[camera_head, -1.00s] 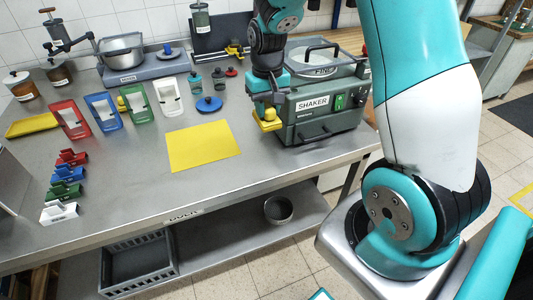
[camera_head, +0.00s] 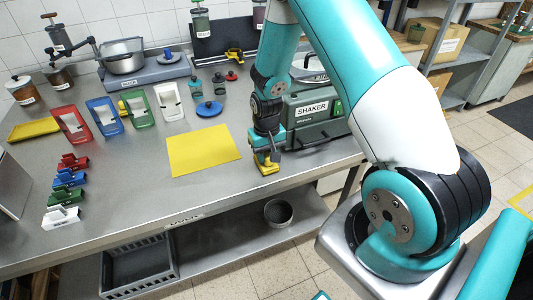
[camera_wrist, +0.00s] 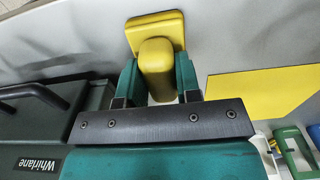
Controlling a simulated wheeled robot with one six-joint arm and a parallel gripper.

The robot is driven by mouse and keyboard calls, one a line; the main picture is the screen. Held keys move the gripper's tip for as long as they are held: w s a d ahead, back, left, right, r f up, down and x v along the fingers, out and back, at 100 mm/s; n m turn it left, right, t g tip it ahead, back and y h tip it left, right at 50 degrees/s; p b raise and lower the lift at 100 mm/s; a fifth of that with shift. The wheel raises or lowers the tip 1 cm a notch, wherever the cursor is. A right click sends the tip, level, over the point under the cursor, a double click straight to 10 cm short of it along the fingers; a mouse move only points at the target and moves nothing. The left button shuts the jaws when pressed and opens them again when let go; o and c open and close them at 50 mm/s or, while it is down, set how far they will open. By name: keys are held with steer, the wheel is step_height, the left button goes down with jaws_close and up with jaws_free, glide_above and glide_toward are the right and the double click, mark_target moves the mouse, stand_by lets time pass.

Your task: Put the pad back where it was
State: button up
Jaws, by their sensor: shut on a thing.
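My gripper (camera_head: 268,157) is shut on a yellow pad (camera_head: 267,169) with a raised block-like grip. In the wrist view the pad (camera_wrist: 155,30) points away from my gripper (camera_wrist: 158,80), with its grip between the two teal fingers and its flat base beyond them. The pad is low over the steel table (camera_head: 215,194), near the front edge and in front of the shaker (camera_head: 318,122). I cannot tell whether it touches the table. A flat yellow sheet (camera_head: 203,151) lies on the table to the left of my gripper.
A blue lid (camera_head: 209,109) and small jars stand behind the sheet. Red, blue, green and white holders (camera_head: 168,101) stand further left, with small coloured blocks (camera_head: 66,195) at the front left. A yellow tray (camera_head: 34,128) lies at the far left. The table front is clear.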

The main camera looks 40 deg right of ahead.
steer(key=shift+f, duration=0.15)
steer(key=o, duration=1)
steer(key=shift+c, duration=0.2)
step_height(320, 180, up, 12)
steer(key=b, duration=0.2)
steer(key=s+a+r+n+y, duration=0.2)
steer(key=s+a+r+n, duration=0.3)
steer(key=a+r, duration=0.6)
steer(key=s+a+r+n+y, duration=0.1)
steer(key=s+a+r+n, duration=0.1)
steer(key=s+a, duration=0.3)
steer(key=s+a+r+n+y, duration=0.1)
steer(key=s+a+r+n, duration=0.2)
steer(key=s, duration=0.9)
steer(key=a, duration=0.3)
steer(key=shift+a+r, duration=0.15)
steer(key=shift+a, duration=0.1)
